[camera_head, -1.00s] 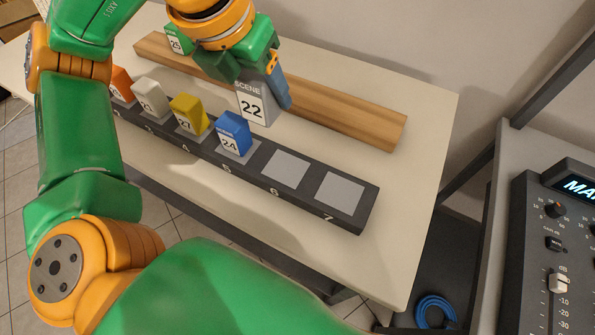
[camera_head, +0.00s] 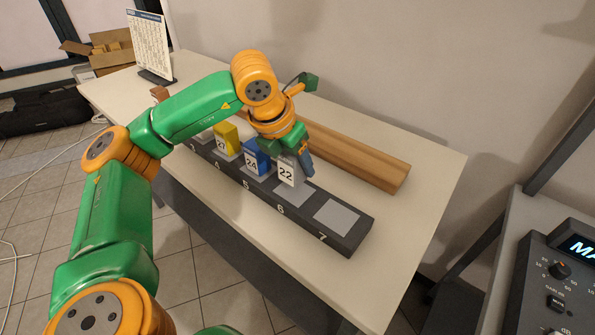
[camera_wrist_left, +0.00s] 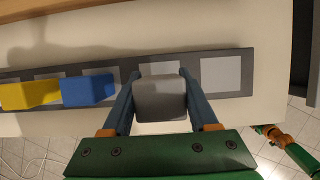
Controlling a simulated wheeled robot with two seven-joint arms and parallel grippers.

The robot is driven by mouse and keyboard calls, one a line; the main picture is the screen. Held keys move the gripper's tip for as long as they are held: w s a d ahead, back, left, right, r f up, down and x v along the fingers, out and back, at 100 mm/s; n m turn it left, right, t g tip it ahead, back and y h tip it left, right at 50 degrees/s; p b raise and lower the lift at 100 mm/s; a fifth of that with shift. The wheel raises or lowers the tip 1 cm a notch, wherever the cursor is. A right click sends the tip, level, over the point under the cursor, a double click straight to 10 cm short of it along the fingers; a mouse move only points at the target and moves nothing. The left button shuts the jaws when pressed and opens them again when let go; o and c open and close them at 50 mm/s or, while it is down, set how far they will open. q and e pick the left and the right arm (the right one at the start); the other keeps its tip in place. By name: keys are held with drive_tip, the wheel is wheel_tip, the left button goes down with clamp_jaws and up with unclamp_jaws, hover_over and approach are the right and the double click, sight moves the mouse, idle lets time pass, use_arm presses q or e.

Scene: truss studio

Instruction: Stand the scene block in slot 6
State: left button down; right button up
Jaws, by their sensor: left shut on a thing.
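The grey scene block marked 22 (camera_head: 287,174) is held upright in my left gripper (camera_head: 297,167), which is shut on it. In the head view the block is at the slot 6 pad (camera_head: 299,196), just right of the blue block 24 (camera_head: 254,160). In the left wrist view the grey block (camera_wrist_left: 160,100) sits between the two fingers (camera_wrist_left: 158,78) and covers most of the pad behind it. I cannot tell whether its base touches the pad.
The dark slotted rail (camera_head: 362,232) lies along the table (camera_head: 420,215). The slot 7 pad (camera_head: 338,216) is empty. A yellow block 27 (camera_head: 226,138) stands further left. A wooden bar (camera_head: 370,165) lies behind the rail. A sign (camera_head: 150,45) stands at the far left.

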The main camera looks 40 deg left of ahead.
sight(298, 174)
use_arm(q)
drive_tip(key=x, duration=0.2)
drive_tip(key=p+x, duration=0.1)
drive_tip(key=x, duration=0.1)
drive_tip(key=shift+s+a+f, duration=0.2)
drive_tip(key=shift+s+a, duration=0.05)
drive_tip(key=shift+s, duration=0.05)
drive_tip(key=shift+f, duration=0.1)
drive_tip(key=shift+s+d+f+b, duration=0.1)
drive_tip(key=shift+f+b, duration=0.05)
drive_tip(key=shift+b, duration=0.15)
drive_tip(key=shift+c, duration=0.8)
unclamp_jaws()
